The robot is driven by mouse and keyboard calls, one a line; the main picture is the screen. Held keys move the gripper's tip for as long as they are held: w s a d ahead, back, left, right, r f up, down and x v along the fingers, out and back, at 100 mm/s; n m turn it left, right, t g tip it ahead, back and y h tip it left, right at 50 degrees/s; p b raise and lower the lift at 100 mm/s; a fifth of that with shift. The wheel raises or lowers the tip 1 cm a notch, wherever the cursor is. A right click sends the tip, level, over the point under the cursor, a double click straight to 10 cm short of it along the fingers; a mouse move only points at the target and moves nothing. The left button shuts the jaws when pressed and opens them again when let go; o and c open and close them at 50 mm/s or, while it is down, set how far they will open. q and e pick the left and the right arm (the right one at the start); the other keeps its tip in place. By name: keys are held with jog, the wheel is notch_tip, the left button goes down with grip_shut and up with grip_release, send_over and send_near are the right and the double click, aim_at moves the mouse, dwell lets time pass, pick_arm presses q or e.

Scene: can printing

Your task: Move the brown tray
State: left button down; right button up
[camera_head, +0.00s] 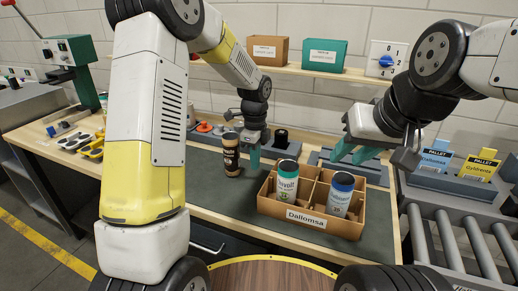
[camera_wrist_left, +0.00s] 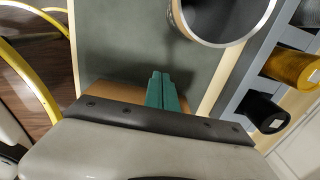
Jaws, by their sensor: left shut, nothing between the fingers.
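The brown tray (camera_head: 318,223) stands on the dark mat of the workbench, labelled "Dallomsa". It has compartments and holds a green-and-white can (camera_head: 287,183) and a white can with a blue top (camera_head: 341,194). My left gripper (camera_head: 254,160) is shut and empty, behind the tray's left side. Its teal fingers show together in the left wrist view (camera_wrist_left: 162,88), with a brown surface (camera_wrist_left: 115,94), probably the tray, beside them. My right gripper (camera_head: 357,153) is open and empty above the tray's back right side.
A dark brown can (camera_head: 231,155) stands on the mat left of my left gripper. A grey fixture (camera_head: 370,170) lies behind the tray. Pallet holders (camera_head: 455,178) and a roller conveyor (camera_head: 450,240) are at the right. Brown and teal boxes (camera_head: 325,55) sit on the shelf.

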aim_at(255, 183)
pick_arm(q)
notch_tip(255, 183, down, 6)
jog(key=shift+r, duration=0.1)
jog(key=shift+s+d+r, duration=0.1)
jog(key=shift+s+d, duration=0.1)
jog(key=shift+d, duration=0.45)
jog(key=shift+s+d, duration=0.2)
jog(key=shift+d, duration=0.4)
jog(key=shift+s+d, duration=0.25)
jog(key=shift+d, duration=0.4)
jog(key=shift+d, duration=0.1)
